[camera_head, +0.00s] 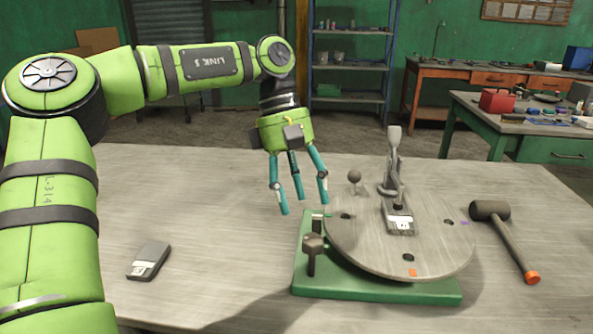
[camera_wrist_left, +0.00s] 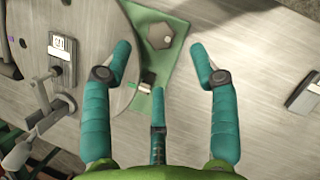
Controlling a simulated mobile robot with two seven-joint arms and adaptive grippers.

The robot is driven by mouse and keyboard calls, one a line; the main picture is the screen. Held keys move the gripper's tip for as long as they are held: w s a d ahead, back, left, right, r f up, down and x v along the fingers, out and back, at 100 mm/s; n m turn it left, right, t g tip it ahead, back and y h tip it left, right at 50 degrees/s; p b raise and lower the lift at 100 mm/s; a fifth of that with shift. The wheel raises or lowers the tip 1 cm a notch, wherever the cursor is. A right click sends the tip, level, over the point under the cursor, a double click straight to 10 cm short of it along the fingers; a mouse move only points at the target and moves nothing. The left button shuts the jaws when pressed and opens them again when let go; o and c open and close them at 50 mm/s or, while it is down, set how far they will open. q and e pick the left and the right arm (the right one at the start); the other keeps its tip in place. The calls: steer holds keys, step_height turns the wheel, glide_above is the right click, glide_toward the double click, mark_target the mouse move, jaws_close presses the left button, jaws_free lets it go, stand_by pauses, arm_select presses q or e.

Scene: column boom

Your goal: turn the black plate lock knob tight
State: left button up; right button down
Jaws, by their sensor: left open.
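The black plate lock knob (camera_head: 313,243) stands upright on a stem at the front left corner of the green base (camera_head: 375,289). It also shows in the left wrist view (camera_wrist_left: 160,36), seen from above as a many-sided head. The round grey plate (camera_head: 370,250) lies over the base, right of the knob. My left gripper (camera_head: 303,202) is open and empty, its three teal fingers pointing down above and behind the knob. In the left wrist view the knob lies beyond the gripper (camera_wrist_left: 160,60), between the lines of the two outer fingers, apart from them. My right gripper is out of view.
A toggle clamp (camera_head: 393,165) rises from the plate, beside a small block (camera_head: 398,219). A ball-topped lever (camera_head: 354,177) stands at the plate's rear. A black mallet (camera_head: 500,225) lies right. A grey handheld box (camera_head: 149,261) lies left. The table between box and base is clear.

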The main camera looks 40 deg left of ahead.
arm_select(q)
steer(key=shift+v, duration=2.1)
